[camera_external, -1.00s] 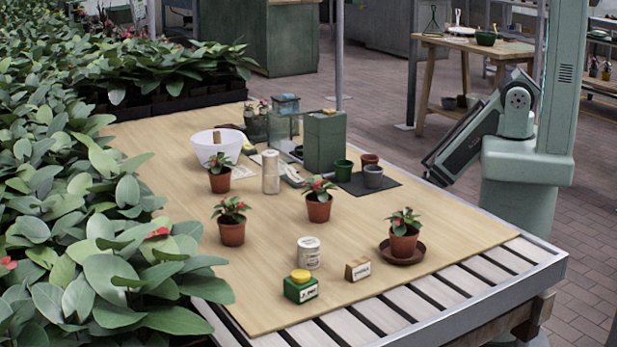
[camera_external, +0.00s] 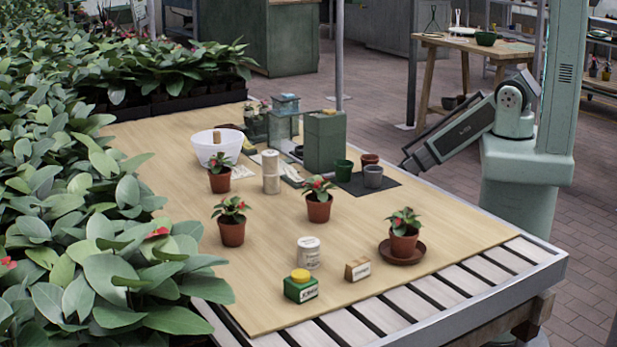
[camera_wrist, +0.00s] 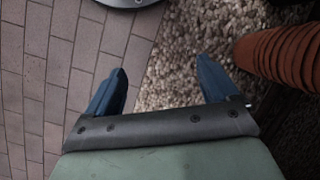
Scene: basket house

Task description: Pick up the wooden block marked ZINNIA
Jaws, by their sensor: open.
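A small wooden block (camera_external: 357,269) with a pale label lies near the front edge of the wooden board, right of a white jar; its lettering is too small to read. Another wooden block (camera_external: 217,136) shows at the white bowl (camera_external: 205,151), and a small block-like thing (camera_external: 328,112) lies on the green box; I cannot read a name on either. My gripper (camera_wrist: 162,65) is open in the wrist view, its two blue fingers apart and empty. It is away from the blocks, above brick paving and gravel.
Potted red-flowered plants (camera_external: 317,207) stand spread over the board (camera_external: 275,235). The green box (camera_external: 325,145) and small pots stand farther back. Dense foliage (camera_external: 90,220) borders the left.

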